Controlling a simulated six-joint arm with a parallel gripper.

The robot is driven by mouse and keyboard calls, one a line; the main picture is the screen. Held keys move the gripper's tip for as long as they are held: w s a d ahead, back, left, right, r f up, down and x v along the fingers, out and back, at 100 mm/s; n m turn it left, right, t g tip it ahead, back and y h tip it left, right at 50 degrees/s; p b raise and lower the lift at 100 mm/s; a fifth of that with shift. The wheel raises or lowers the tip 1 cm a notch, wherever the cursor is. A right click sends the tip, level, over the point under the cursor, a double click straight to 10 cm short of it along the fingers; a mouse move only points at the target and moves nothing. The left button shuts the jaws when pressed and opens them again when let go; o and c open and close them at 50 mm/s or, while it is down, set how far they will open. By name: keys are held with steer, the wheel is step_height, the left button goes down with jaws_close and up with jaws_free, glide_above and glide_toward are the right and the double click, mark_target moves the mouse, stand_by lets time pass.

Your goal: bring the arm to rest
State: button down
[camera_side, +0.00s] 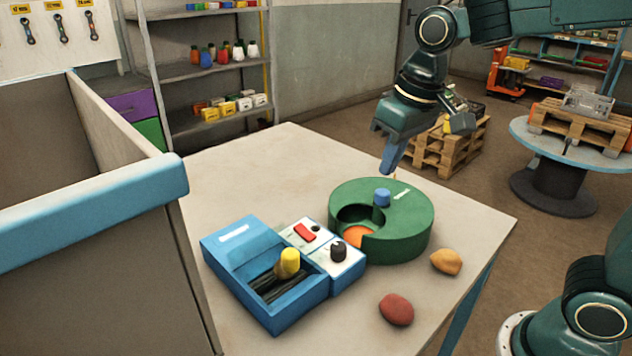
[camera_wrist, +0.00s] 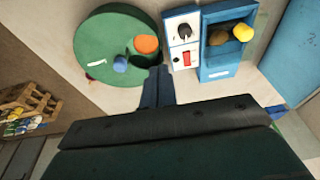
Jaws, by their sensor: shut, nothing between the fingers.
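My gripper (camera_side: 391,156) is shut and empty. In the side view it hangs above the back of the table (camera_side: 245,170), behind and above the green round device (camera_side: 415,235). My fingers also show in the wrist view (camera_wrist: 158,72), pointing toward the gap between the green device and the blue box. The green device has a blue knob (camera_side: 382,197) on top and an opening with something orange (camera_side: 358,235) inside. The blue box (camera_side: 245,262) stands to its left, with a yellow knob (camera_side: 289,260) over a dark slot. Its white panel carries a red switch (camera_side: 304,232) and a black knob (camera_side: 338,251).
A red-brown sack (camera_side: 396,309) and an orange sack (camera_side: 446,262) lie at the table's front right. A grey-walled partition with a blue rim (camera_side: 90,205) stands at the left. Shelves (camera_side: 205,70) stand behind. A pallet (camera_side: 440,150) lies beyond the table. The table's back is clear.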

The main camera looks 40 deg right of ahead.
steer(key=s+d+f+t, duration=0.1)
steer(key=s+d+t, duration=0.2)
steer(key=s, duration=1.1)
steer(key=shift+s+d, duration=0.4)
steer(key=shift+d, duration=0.15)
